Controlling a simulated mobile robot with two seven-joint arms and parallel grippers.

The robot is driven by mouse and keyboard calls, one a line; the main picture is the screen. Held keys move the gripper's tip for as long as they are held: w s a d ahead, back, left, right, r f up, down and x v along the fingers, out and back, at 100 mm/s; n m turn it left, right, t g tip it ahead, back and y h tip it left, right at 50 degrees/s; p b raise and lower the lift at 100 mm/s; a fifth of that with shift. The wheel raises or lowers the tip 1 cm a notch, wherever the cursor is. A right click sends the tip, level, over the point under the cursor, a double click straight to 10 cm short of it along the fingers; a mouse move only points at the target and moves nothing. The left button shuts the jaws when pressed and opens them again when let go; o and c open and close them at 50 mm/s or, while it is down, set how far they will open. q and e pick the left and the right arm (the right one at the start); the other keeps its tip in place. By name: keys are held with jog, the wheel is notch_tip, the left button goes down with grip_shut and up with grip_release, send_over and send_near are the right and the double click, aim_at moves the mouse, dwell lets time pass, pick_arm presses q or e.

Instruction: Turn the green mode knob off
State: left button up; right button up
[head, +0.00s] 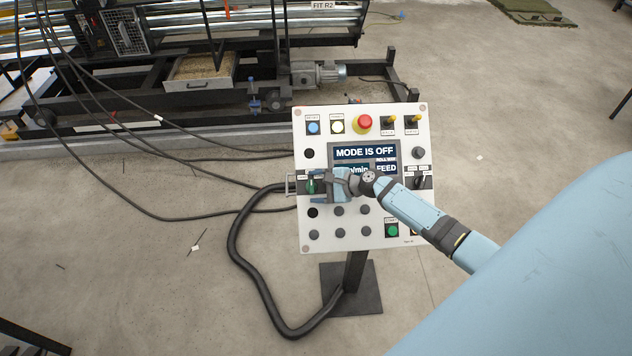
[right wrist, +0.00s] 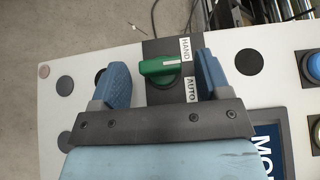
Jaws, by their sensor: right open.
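The green mode knob (head: 311,187) is on the left side of the white control panel (head: 308,248). The panel's screen (head: 364,152) reads "MODE IS OFF". In the right wrist view the knob (right wrist: 160,66) sits on a black plate, its bar lying sideways, its white line level between the HAND and AUTO labels. My right gripper (head: 318,187) is at the knob. In the wrist view its blue fingers (right wrist: 162,66) are open on either side of the knob, with gaps to both. My left gripper is not in view.
A red emergency button (head: 364,122), blue and white lit buttons and two yellow-marked switches line the panel's top. A green button (head: 392,230) is at lower right. A thick black hose (head: 236,250) curves beside the stand. A machine frame with cables stands behind; the floor left is mostly clear.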

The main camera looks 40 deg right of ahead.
jog(key=b+v, duration=0.1)
jog(key=v, duration=1.2)
jog(key=shift+s+b, duration=0.15)
jog(key=shift+b, duration=0.25)
jog(key=shift+d, duration=0.1)
